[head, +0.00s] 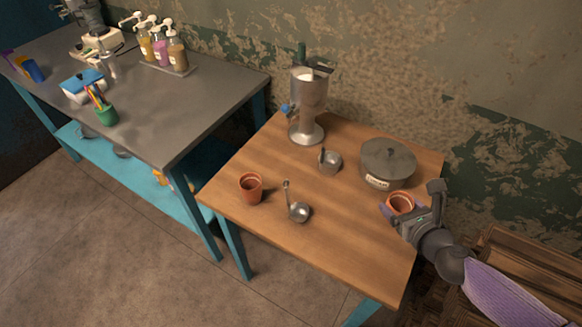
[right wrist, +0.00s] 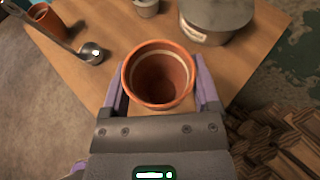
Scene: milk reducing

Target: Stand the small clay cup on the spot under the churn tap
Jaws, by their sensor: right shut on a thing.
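My right gripper (head: 399,206) is shut on a small terracotta clay cup (head: 401,202), near the table's right side. In the right wrist view the cup (right wrist: 160,101) sits between the two purple fingers, mouth facing the camera, and looks empty. A second clay cup (head: 251,188) stands upright on the wooden table's left part; it also shows in the right wrist view (right wrist: 45,20). The metal churn (head: 309,101) stands at the table's back corner, with a blue-handled tap (head: 287,109) on its left side. I cannot make out a marked spot under the tap. My left gripper is out of view.
On the wooden table (head: 330,245) are a lidded pot (head: 387,163), a small metal cup (head: 329,160) and a ladle (head: 298,210). The table's front part is clear. A grey table (head: 190,105) with bottles stands at left. Wooden crates (head: 525,265) are at right.

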